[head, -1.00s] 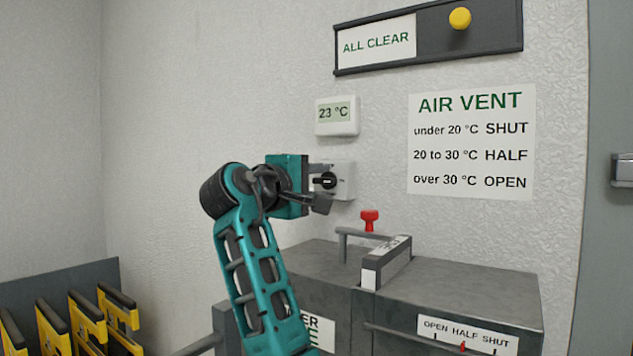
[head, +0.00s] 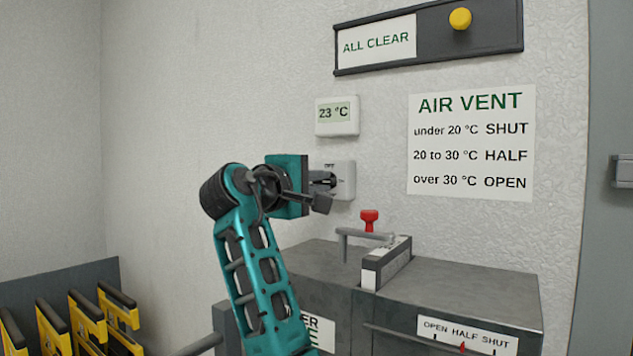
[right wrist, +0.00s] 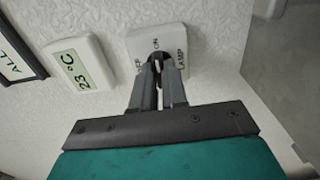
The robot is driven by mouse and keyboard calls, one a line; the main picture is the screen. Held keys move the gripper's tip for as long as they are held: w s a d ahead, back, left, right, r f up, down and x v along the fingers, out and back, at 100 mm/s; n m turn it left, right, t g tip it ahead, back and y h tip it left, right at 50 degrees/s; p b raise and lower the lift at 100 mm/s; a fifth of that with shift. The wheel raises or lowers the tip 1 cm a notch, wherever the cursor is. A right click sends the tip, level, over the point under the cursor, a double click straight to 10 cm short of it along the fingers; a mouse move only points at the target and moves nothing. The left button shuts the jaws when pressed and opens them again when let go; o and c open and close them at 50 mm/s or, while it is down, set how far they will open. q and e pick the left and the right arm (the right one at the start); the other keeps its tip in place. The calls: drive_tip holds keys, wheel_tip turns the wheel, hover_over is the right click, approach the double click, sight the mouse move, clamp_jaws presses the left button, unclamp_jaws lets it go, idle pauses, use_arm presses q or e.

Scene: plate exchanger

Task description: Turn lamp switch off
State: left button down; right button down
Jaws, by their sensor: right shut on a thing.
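The lamp switch is a small white plate (head: 348,178) on the wall, below the thermometer. In the right wrist view the plate (right wrist: 172,40) carries the words LAMP and ON, and part of another label. Its knob sits in the middle, mostly hidden by my fingers. My right gripper (head: 325,182) reaches the switch from the left, its fingers shut on the knob. In the right wrist view the fingertips of my right gripper (right wrist: 156,68) meet at the plate's centre. The knob's exact angle is hard to tell. My left gripper is not in view.
A thermometer (head: 337,115) reads 23 °C above the switch. An ALL CLEAR board (head: 377,43) and an AIR VENT sign (head: 471,143) are on the wall. Yellow-and-black racked parts (head: 88,318) stand lower left.

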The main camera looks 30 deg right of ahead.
drive_tip(key=n+p, duration=0.5)
drive_tip(key=n, duration=0.1)
drive_tip(key=shift+n, duration=0.3)
drive_tip(key=n, duration=0.8)
drive_tip(key=shift+n, duration=1.5)
drive_tip(key=shift+f+n, duration=0.1)
drive_tip(key=shift+n, duration=0.2)
drive_tip(key=c, duration=1.2)
unclamp_jaws()
drive_tip(key=shift+o, duration=0.2)
